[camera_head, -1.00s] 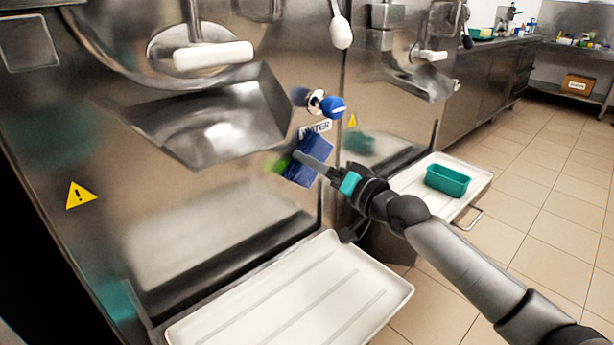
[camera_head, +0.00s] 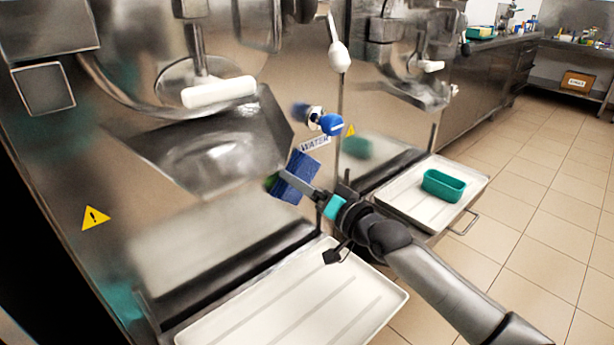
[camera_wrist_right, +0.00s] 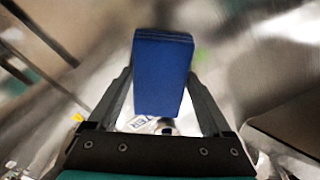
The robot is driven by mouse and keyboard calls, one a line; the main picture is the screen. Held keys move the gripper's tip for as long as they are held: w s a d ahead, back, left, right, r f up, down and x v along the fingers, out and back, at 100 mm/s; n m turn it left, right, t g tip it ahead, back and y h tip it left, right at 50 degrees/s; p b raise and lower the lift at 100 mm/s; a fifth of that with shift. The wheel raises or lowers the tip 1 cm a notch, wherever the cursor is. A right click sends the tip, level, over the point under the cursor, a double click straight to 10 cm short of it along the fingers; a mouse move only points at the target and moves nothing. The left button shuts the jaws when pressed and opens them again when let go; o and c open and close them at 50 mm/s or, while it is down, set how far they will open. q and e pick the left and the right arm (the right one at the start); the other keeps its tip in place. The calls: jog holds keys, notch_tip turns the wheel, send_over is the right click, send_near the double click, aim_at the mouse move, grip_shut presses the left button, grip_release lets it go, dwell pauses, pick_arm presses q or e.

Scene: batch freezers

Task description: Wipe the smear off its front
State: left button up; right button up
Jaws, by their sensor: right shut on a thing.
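My right gripper (camera_head: 296,182) is shut on a blue folded cloth or sponge (camera_head: 298,170), which also shows between the fingers in the right wrist view (camera_wrist_right: 163,75). The gripper holds it close to the steel front of the near batch freezer (camera_head: 230,225), below the spout chute (camera_head: 215,150); I cannot tell whether it touches. A small green patch (camera_head: 269,182) shows at the cloth's left edge, partly hidden by it. A green spot (camera_wrist_right: 199,55) also shows beside the cloth in the right wrist view. My left gripper is out of view.
A blue-knobbed water tap (camera_head: 330,124) with a WATER label (camera_head: 314,144) sticks out just above the cloth. A white drip tray (camera_head: 300,300) lies below. A second tray (camera_head: 400,205) at right holds a teal tub (camera_head: 443,185). Tiled floor at right is clear.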

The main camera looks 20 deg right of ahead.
aim_at(286, 190)
jog(key=shift+s+a+r+p, duration=0.1)
jog(key=shift+s+a+p, duration=0.15)
jog(key=shift+a+p, duration=0.45)
jog(key=shift+s+a+r+p, duration=0.1)
jog(key=shift+s+a+p, duration=0.15)
jog(key=shift+a+p, duration=0.45)
jog(key=shift+s+a+f+p, duration=0.15)
jog(key=shift+a+f+p, duration=0.1)
jog(key=shift+p, duration=0.15)
jog(key=shift+s+a+r+p, duration=0.1)
jog(key=shift+s+a+p, duration=0.05)
jog(key=shift+a+p, duration=0.35)
jog(key=shift+s+a+r+p, duration=0.1)
jog(key=shift+s+a+p, duration=0.05)
jog(key=shift+a+p, duration=0.3)
jog(key=shift+s+a+p, duration=0.15)
jog(key=shift+a+p, duration=0.25)
jog(key=shift+a, duration=0.15)
jog(key=shift+a+f, duration=0.1)
jog(key=shift+a, duration=0.1)
jog(key=shift+s, duration=0.15)
jog(key=shift+s+d+p, duration=0.2)
jog(key=shift+s+p, duration=0.3)
jog(key=shift+s, duration=0.1)
jog(key=shift+p+v, duration=1)
jog(key=shift+v, duration=1.3)
